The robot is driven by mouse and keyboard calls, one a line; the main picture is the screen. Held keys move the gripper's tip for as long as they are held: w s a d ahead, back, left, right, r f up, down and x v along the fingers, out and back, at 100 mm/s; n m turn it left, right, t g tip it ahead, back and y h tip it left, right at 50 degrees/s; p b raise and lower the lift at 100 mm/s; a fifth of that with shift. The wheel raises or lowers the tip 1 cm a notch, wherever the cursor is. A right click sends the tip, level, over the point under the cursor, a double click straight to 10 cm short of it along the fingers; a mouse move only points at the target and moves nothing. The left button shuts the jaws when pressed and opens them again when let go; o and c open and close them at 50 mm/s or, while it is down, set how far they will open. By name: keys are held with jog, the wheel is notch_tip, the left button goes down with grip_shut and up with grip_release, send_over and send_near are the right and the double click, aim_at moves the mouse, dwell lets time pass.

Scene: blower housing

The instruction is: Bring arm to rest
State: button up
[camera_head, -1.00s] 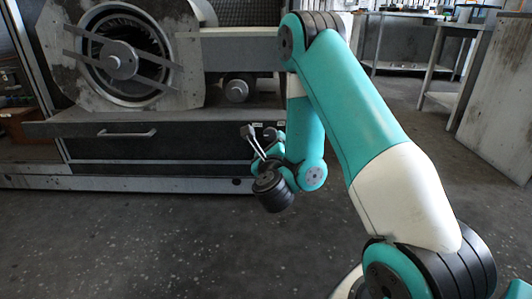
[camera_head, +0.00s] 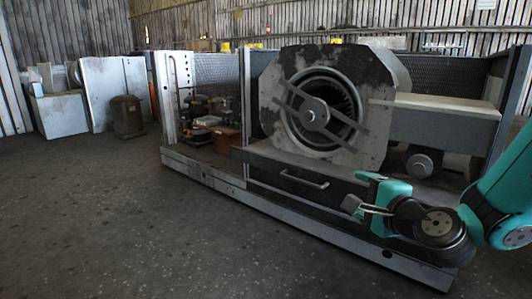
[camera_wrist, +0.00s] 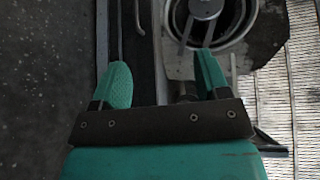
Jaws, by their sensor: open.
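My gripper (camera_head: 362,205) is in front of the drawer of the blower housing unit, low at the right in the head view. In the wrist view its two teal fingers (camera_wrist: 162,70) stand apart with nothing between them. My arm is folded at the right edge of the head view, partly cut off. The blower housing (camera_head: 320,105), a grey casing with a round opening and crossed bars, sits behind and above the gripper. Its round opening also shows at the top of the wrist view (camera_wrist: 208,12).
The steel frame's lower rail (camera_head: 300,218) and the drawer handle (camera_head: 304,180) are close to the gripper. An orange-brown box (camera_head: 226,139) sits in the frame's left bay. A dark bin (camera_head: 126,115) stands further left. The floor in front is clear.

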jog(key=s+a+r+n+g+y+p, duration=0.25)
jog(key=s+a+r+n+g, duration=0.2)
jog(key=s+n, duration=0.3)
jog(key=s+a+r+n+g+y+p, duration=0.1)
jog(key=s+a+r+n+g+p, duration=0.2)
jog(key=s+a+n+g, duration=0.4)
jog(key=s+d+r+n+g+h+p, duration=0.2)
jog(key=s+d+r+n+p, duration=0.15)
jog(key=s, duration=0.25)
jog(key=s+d+r+n+g+h+p, duration=0.2)
jog(key=s+r+n, duration=0.1)
jog(key=s+n, duration=0.3)
notch_tip(320, 180, up, 35)
jog(key=p, duration=3.6)
jog(key=shift+s+d+m, duration=0.15)
jog(key=shift+m, duration=0.25)
